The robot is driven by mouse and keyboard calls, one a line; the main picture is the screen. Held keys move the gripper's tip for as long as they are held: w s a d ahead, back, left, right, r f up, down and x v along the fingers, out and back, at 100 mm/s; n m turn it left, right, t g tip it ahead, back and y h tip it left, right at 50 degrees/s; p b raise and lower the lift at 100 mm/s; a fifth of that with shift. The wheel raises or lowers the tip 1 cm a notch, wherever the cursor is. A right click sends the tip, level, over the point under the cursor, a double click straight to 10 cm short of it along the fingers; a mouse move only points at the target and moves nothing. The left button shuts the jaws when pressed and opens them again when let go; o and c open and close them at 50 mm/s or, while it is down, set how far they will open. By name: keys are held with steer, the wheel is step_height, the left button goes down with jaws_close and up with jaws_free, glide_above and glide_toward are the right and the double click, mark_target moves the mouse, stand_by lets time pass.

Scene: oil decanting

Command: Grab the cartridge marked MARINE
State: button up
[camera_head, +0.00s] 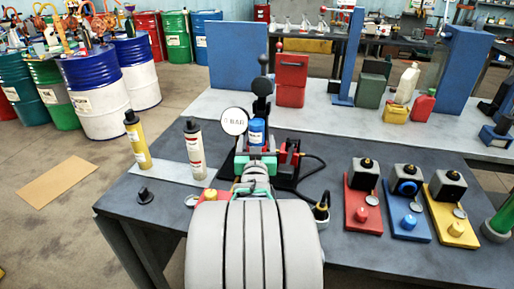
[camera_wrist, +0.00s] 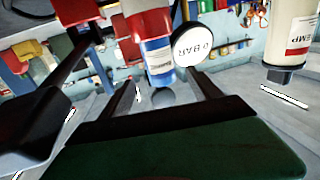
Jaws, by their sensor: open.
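A blue cartridge (camera_head: 257,133) stands just beyond my gripper (camera_head: 256,162) in the head view. Its label is too small to read there. In the wrist view, the blue-and-red cartridge (camera_wrist: 157,50) is ahead, close to the gap between the fingertips (camera_wrist: 166,84); its lettering is not legible. My gripper is open and holds nothing that I can see. A yellow cartridge (camera_head: 137,140) and a pale cartridge (camera_head: 195,148) stand to the left on a light strip. The pale cartridge also shows in the wrist view (camera_wrist: 296,35), with label letters ending in "EMP".
A round gauge (camera_head: 234,121) marked "0 BAR" stands close left of the blue cartridge. A dark device (camera_head: 262,85), red parts and a black hose (camera_head: 313,172) crowd around it. Red, blue and yellow button stations (camera_head: 408,220) stand at right on the dark table (camera_head: 350,265).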

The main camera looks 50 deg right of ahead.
mark_target(256, 132)
steer(key=x, duration=0.6)
steer(key=shift+p, duration=0.3)
steer(key=shift+a, duration=0.1)
steer(key=shift+c, duration=0.4)
jaws_close()
steer(key=shift+r, duration=0.15)
